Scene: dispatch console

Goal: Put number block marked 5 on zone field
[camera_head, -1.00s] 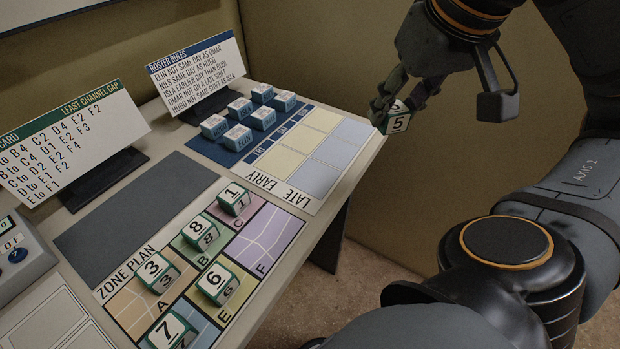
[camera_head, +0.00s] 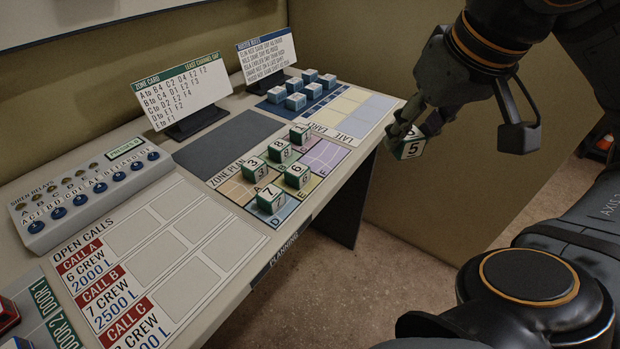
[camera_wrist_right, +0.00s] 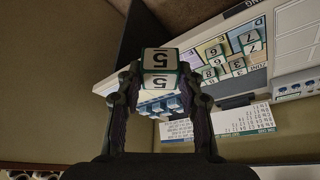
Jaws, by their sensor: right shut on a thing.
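The number block marked 5 (camera_head: 407,149) is green and white. My right gripper (camera_head: 412,130) is shut on it and holds it in the air, off the table's right edge in the picture. The wrist view shows the block (camera_wrist_right: 160,62) between the two fingers (camera_wrist_right: 160,88), its 5 showing on two faces. The zone plan (camera_head: 232,190) lies on the table with blocks 1 (camera_head: 299,134), 8 (camera_head: 279,152), 3 (camera_head: 254,169), 6 (camera_head: 297,176) and 7 (camera_head: 270,200) on its fields. The purple field F (camera_head: 325,154) is bare. My left gripper is out of view.
A roster sheet (camera_head: 365,112) with several blue blocks (camera_head: 295,102) lies behind the zone plan. The zone card (camera_head: 183,92) and roster rules card (camera_head: 266,55) stand at the back. A siren relay panel (camera_head: 95,190) and open calls sheet (camera_head: 160,250) are at the left.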

